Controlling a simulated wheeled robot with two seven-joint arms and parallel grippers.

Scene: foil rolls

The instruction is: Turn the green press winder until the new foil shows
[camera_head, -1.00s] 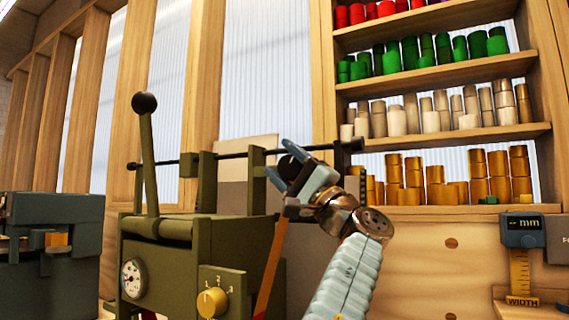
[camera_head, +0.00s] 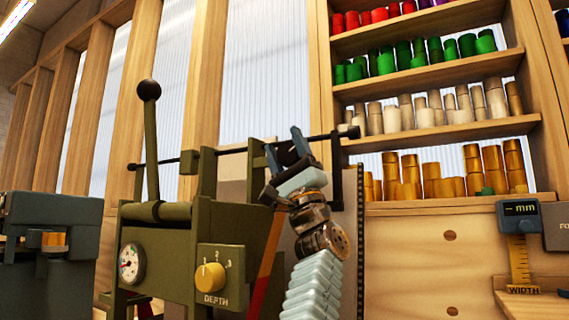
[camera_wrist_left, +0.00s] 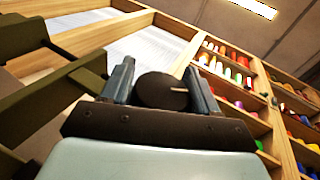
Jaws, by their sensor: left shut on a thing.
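The olive-green press (camera_head: 170,240) stands left of centre in the head view, with a long lever and a black rod along its top. The winder (camera_wrist_left: 160,91) shows in the left wrist view as a dark round knob with a short pale mark on its face. My left gripper (camera_head: 284,150) points up at the press's right side, its fingers on either side of the knob and shut on it. In the wrist view, the fingers (camera_wrist_left: 162,85) flank the knob. An orange-red strip (camera_head: 266,268) slants down beside the press; I cannot tell whether it is foil. My right gripper is not in view.
Shelves (camera_head: 440,134) of red, green, cream and gold rolls stand at the back right. A grey machine (camera_head: 50,235) is at the left. A width gauge (camera_head: 519,240) is at the right. The black rod's bent end (camera_head: 337,185) is close right of my gripper.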

